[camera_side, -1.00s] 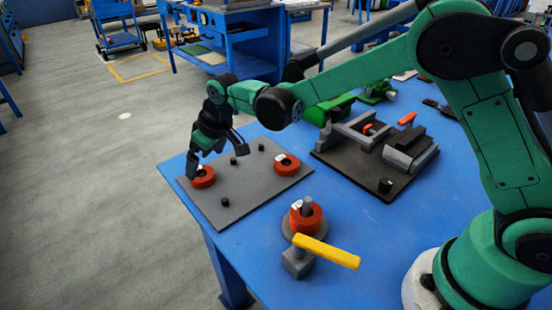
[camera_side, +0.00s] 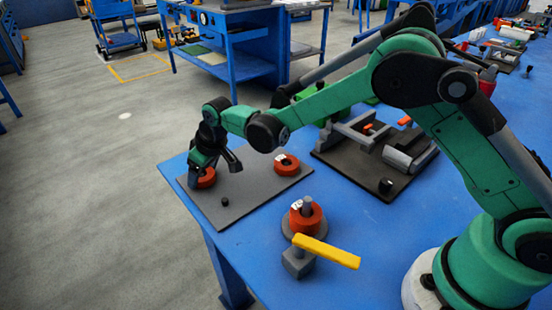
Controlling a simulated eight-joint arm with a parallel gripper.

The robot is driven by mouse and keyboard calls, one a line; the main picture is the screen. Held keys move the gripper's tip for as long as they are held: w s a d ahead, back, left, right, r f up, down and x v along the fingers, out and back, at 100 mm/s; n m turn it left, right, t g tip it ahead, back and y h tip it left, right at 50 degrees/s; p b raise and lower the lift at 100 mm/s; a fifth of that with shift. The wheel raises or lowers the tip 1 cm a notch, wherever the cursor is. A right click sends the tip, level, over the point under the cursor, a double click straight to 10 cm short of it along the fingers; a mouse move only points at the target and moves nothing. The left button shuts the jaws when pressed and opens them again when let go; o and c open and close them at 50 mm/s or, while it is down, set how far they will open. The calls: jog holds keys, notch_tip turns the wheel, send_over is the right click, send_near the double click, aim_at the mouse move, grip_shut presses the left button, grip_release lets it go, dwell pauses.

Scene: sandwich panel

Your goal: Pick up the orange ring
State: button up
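Three orange rings are in view. One orange ring (camera_side: 207,179) lies near the left corner of the grey panel (camera_side: 247,195), partly hidden behind my gripper. A second orange ring (camera_side: 287,168) lies flat near the panel's right corner. A third orange ring (camera_side: 308,222) sits around a grey post on a round base in front of the panel. My gripper (camera_side: 214,173) is low over the panel's left part with its fingers spread wide. One finger is beside the left ring and the other is to its right. I cannot tell whether a finger touches the ring.
A short black peg (camera_side: 225,202) stands on the panel. A yellow-handled clamp (camera_side: 325,250) is at the front of the blue table (camera_side: 365,225). A dark fixture plate (camera_side: 355,172) with grey blocks is to the right. The table's left edge runs close to the panel.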

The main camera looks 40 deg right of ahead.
jog(key=shift+c, duration=0.3)
notch_tip(320, 180, up, 19)
send_over(307, 199)
jog(key=f, duration=0.5)
jog(key=shift+s+d, duration=0.15)
jog(key=shift+s, duration=0.1)
jog(key=shift+s+f, duration=0.15)
jog(key=shift+f, duration=2.55)
jog(key=shift+f, duration=0.1)
jog(key=shift+f, duration=0.8)
jog(key=shift+f, duration=0.15)
